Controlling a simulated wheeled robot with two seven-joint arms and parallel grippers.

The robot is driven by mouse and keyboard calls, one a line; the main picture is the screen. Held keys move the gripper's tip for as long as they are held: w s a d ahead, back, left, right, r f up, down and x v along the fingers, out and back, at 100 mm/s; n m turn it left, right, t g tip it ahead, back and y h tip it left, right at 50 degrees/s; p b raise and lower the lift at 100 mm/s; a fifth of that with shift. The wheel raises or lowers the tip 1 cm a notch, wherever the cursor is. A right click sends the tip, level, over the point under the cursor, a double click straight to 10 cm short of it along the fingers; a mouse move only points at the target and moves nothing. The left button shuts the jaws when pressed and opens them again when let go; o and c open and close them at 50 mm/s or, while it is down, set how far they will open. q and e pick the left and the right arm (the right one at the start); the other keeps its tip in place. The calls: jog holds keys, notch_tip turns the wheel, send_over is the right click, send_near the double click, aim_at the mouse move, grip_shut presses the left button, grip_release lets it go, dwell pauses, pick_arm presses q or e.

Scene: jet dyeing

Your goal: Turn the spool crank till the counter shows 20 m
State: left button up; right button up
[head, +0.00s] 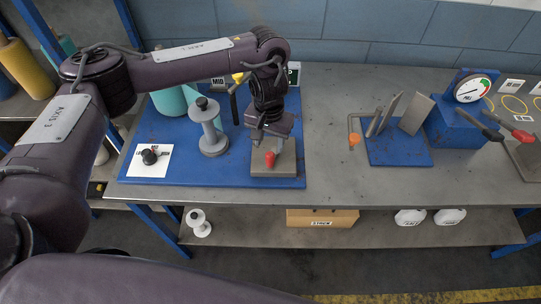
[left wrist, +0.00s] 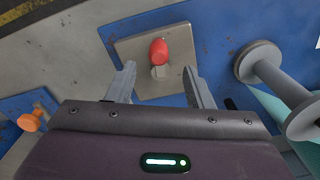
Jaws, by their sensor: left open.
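The crank's red knob (head: 270,160) stands on a grey block (head: 287,164) at the right of the blue base plate (head: 225,180). In the left wrist view the red knob (left wrist: 158,50) shows beyond the fingertips, roughly centred between them. My left gripper (head: 268,136) points down over the block; in the left wrist view its fingers (left wrist: 162,80) are apart and empty. The grey spool (head: 211,137) stands upright left of the crank. A small dark display (head: 293,74) sits behind my arm, partly hidden; its reading is not legible. My right gripper is not in view.
A knob dial (head: 149,156) on a white plate is at the left. Teal cylinders (head: 170,103) stand behind the spool. An orange-ended hook (head: 354,140), a blue rack (head: 398,155) and a gauge box (head: 459,125) are to the right. The table between crank and rack is clear.

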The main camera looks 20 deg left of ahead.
aim_at(269, 154)
pick_arm(q)
notch_tip(269, 154, down, 8)
jog(key=shift+d+r+b, duration=0.1)
jog(key=shift+r+b, duration=0.15)
jog(key=shift+b, duration=0.55)
jog(key=c, duration=1)
jog(key=shift+m, duration=0.3)
